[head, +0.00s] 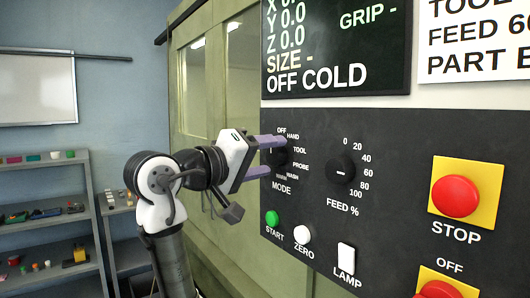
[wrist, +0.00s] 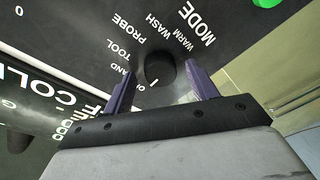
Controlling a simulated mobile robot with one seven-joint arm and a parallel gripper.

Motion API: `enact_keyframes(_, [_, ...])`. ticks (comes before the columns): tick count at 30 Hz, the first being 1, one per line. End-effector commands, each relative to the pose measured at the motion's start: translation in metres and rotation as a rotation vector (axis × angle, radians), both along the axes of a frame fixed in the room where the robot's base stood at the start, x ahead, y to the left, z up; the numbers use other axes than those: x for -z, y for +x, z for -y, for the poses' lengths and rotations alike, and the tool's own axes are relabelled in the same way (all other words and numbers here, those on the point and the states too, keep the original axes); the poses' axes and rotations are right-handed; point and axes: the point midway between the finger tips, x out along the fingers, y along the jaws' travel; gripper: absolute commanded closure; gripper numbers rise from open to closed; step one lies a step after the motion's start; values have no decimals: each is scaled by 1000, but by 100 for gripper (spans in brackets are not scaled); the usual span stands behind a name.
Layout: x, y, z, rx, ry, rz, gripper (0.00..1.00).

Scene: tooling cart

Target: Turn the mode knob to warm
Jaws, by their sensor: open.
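The mode knob (head: 279,157) is a round black knob on the dark control panel, ringed by the labels OFF, HAND, TOOL, PROBE, WASH and WARM. Its pale mark appears to point toward OFF. It also shows in the wrist view (wrist: 160,68), between the purple fingers. My gripper (head: 272,157) is open at the panel, one finger above the knob and one below in the head view. In the wrist view my gripper (wrist: 161,82) has a finger on each side of the knob, with gaps visible; no grip shows. The WARM label (head: 281,169) is partly covered by the lower finger.
The feed knob (head: 341,170) is just right of the mode knob. Below are the green START button (head: 272,218), white ZERO button (head: 302,234) and LAMP switch (head: 346,258). A red STOP button (head: 456,196) is further right. The screen (head: 335,45) reads OFF COLD.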

Motion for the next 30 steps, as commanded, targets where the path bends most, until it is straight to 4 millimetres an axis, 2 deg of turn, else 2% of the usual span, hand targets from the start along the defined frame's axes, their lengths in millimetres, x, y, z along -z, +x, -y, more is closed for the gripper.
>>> enact_keyframes(8, [0, 1, 1, 0, 0, 0, 43])
enact_keyframes(18, [0, 1, 0, 0, 0, 0, 86])
enact_keyframes(30, [2, 1, 0, -1, 52, 72, 86])
